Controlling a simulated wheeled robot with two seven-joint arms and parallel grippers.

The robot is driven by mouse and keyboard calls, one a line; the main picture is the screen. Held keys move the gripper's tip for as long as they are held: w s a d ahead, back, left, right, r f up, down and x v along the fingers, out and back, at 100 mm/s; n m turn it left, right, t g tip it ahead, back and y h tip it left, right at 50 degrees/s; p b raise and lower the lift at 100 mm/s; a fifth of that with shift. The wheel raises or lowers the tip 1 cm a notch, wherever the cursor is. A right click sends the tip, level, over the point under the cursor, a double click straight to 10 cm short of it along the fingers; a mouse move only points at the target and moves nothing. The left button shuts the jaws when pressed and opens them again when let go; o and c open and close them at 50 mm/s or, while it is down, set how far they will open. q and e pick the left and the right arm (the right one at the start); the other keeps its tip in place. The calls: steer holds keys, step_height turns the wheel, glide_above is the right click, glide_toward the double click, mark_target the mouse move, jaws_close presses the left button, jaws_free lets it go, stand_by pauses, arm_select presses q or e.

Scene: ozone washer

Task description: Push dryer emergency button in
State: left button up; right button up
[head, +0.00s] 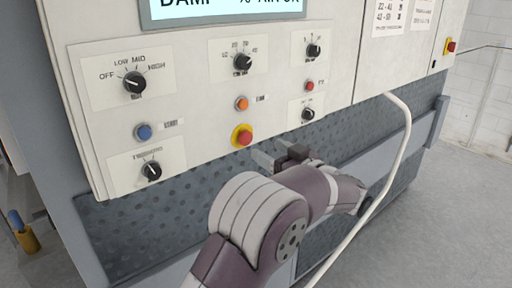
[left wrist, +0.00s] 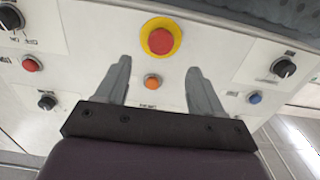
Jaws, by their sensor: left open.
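The emergency button (head: 244,137) is a red mushroom knob on a yellow ring, low in the middle of the white control panel. It also shows in the left wrist view (left wrist: 161,41), above and between my fingertips. My left gripper (head: 272,153) is just right of and below the button in the head view. In the left wrist view the gripper (left wrist: 158,68) has its two grey fingers spread apart with nothing between them. The fingers look apart from the button; the exact distance is unclear. My right gripper is not in view.
An orange button (head: 241,103), a blue button (head: 143,132), a small red button (head: 309,86) and several black knobs surround it. Another red-and-yellow button (head: 450,46) sits at the far right. A pale hose (head: 404,130) hangs beside my arm.

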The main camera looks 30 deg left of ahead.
arm_select(q)
steer(key=v, duration=0.4)
steer(key=shift+d, duration=0.15)
